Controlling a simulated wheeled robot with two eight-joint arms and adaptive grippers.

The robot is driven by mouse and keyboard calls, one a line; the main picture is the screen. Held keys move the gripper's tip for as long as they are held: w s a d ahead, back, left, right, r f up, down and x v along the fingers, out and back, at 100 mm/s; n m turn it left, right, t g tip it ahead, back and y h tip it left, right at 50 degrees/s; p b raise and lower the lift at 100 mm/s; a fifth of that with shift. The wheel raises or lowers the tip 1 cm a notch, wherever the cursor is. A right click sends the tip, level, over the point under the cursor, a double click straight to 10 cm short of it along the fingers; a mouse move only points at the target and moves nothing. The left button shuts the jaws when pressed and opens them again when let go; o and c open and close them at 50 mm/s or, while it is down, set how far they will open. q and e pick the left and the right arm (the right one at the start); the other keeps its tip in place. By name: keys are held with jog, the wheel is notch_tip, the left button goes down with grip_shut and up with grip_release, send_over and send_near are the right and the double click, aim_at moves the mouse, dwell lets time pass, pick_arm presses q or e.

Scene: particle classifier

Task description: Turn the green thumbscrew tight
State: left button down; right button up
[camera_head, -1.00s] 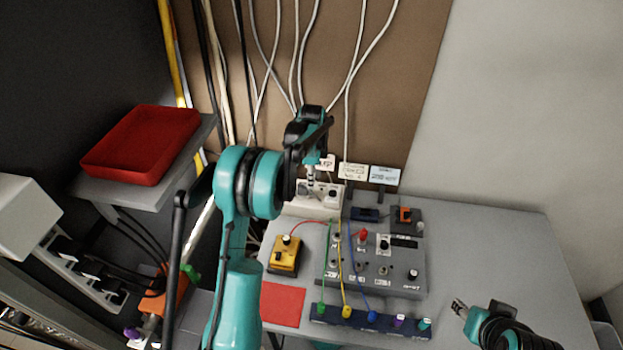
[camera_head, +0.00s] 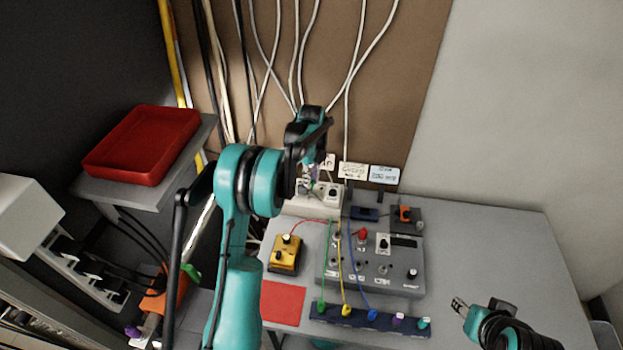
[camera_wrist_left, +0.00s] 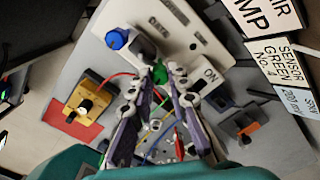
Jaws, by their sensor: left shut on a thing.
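The green thumbscrew (camera_wrist_left: 158,73) is on the face of a white box (camera_wrist_left: 196,42), and the left wrist view shows it between my left fingertips. My left gripper (camera_wrist_left: 162,82) is shut on it, the fingers coming from below in that view. In the head view the left gripper (camera_head: 313,180) points down at the white box (camera_head: 298,207), with only a speck of green showing at the tips. My right gripper (camera_head: 458,306) is low at the right, away from the box; its jaw gap is too small to judge.
A blue knob (camera_wrist_left: 117,39) and an ON switch (camera_wrist_left: 215,80) flank the thumbscrew. A yellow box (camera_head: 285,256), a grey panel with cables (camera_head: 340,279) and a dark block of coloured plugs (camera_head: 385,324) stand nearer. The table's right side (camera_head: 500,250) is clear.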

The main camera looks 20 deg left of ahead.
dwell(0.3)
pick_arm(q)
jog(key=c, duration=1.4)
grip_release()
notch_tip(320, 180, up, 12)
jog(key=shift+r, duration=0.1)
